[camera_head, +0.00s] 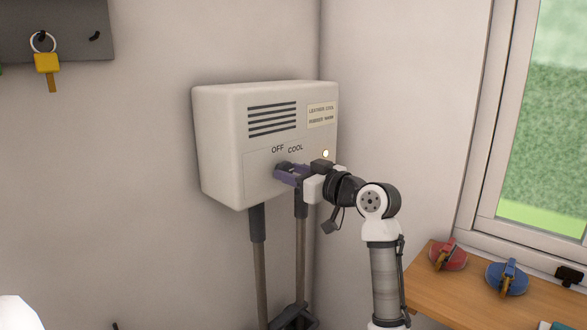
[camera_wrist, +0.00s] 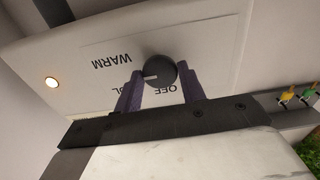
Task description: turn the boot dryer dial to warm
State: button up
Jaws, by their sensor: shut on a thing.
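The white boot dryer box (camera_head: 220,140) hangs on the wall in the head view, with OFF and COOL lettered on its front. Its dark round dial (camera_wrist: 161,68) shows in the wrist view, where the lettering is upside down. The dial's pale pointer mark faces left and slightly down, roughly towards COOL, whose letters are partly hidden by a finger. WARM stands to the upper left of the dial. My gripper (camera_wrist: 159,78) has its purple fingers on either side of the dial, shut on it. In the head view my gripper (camera_head: 286,172) covers most of the dial and WARM.
A small lamp (camera_head: 325,154) glows on the dryer front. A label (camera_head: 321,115) reads leather cool, rubber warm. Dark pipes (camera_head: 258,225) run down below the box. A wooden bench (camera_head: 440,297) at right holds a red (camera_head: 449,257) and a blue (camera_head: 507,278) round item.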

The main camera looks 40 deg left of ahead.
jog(key=m+p, duration=0.3)
jog(key=m, duration=0.3)
jog(key=shift+m, duration=0.3)
dwell(0.4)
jog(key=o, duration=0.9)
jog(key=shift+o, duration=0.2)
jog(key=s+d+b, duration=0.1)
jog(key=d+b, duration=0.3)
jog(key=d, duration=0.9)
jog(key=shift+d, duration=0.4)
